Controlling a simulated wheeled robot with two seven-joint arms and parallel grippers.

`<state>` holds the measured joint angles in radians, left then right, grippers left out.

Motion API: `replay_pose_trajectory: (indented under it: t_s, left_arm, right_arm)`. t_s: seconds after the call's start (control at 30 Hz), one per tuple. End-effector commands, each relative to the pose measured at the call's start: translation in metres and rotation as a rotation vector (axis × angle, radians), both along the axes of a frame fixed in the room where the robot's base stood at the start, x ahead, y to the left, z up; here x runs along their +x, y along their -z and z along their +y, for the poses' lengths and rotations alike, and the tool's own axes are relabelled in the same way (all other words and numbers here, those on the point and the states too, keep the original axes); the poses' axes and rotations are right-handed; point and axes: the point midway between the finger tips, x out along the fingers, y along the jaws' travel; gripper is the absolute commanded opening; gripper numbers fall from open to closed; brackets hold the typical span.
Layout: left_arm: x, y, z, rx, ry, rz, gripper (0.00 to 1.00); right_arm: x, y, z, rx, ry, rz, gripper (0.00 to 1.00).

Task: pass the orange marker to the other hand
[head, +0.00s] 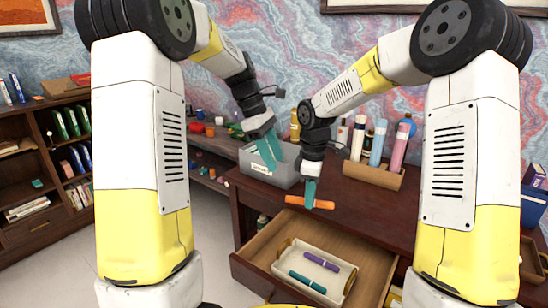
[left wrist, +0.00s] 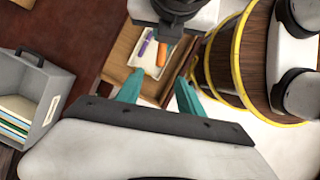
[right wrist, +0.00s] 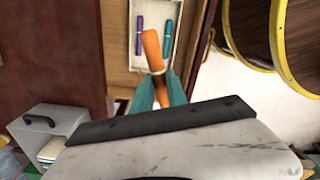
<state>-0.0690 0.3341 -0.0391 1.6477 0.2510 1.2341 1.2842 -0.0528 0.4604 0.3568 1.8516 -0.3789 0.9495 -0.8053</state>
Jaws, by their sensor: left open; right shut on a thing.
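The orange marker (head: 322,204) is held in my right gripper (head: 310,194), lying about level above the open drawer's back edge in the head view. It also shows in the right wrist view (right wrist: 151,48), between the teal fingers (right wrist: 157,90). In the left wrist view the marker (left wrist: 162,53) appears beyond my left fingers. My left gripper (head: 268,154) is open and empty, up and to the left of the marker, in front of the grey box. Its two fingers are spread in the left wrist view (left wrist: 157,92).
The open drawer (head: 262,268) holds a white tray (head: 340,291) with a purple marker (head: 322,261) and a teal marker (head: 307,282). A grey box (head: 250,160) and a wooden holder with bottles (head: 373,176) stand on the desk. The desk top between them is mostly clear.

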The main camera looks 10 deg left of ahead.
Motion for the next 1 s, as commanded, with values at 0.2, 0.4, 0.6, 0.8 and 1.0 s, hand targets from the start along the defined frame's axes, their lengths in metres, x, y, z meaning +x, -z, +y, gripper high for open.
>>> replay_pose_trajectory:
  t_s: [0.2,0.4,0.6,0.8,1.0]
  left_arm:
    - [0.002,0.017,-0.007,-0.002,-0.019,0.021,0.45]
    - [-0.002,0.05,-0.02,-0.003,-0.018,0.021,0.45]
    - [-0.005,0.085,-0.034,-0.002,-0.017,0.02,0.45]
    - [-0.006,0.107,-0.043,-0.001,-0.016,0.018,0.45]
    - [-0.006,0.114,-0.046,-0.002,-0.018,0.016,0.45]
  right_arm:
    - [0.0,0.0,0.0,0.0,0.0,0.0,0.0]
    - [0.0,0.0,0.0,0.0,0.0,0.0,0.0]
    - [0.0,0.0,0.0,0.0,0.0,0.0,0.0]
    - [0.0,0.0,0.0,0.0,0.0,0.0,0.0]
    - [0.0,0.0,0.0,0.0,0.0,0.0,0.0]
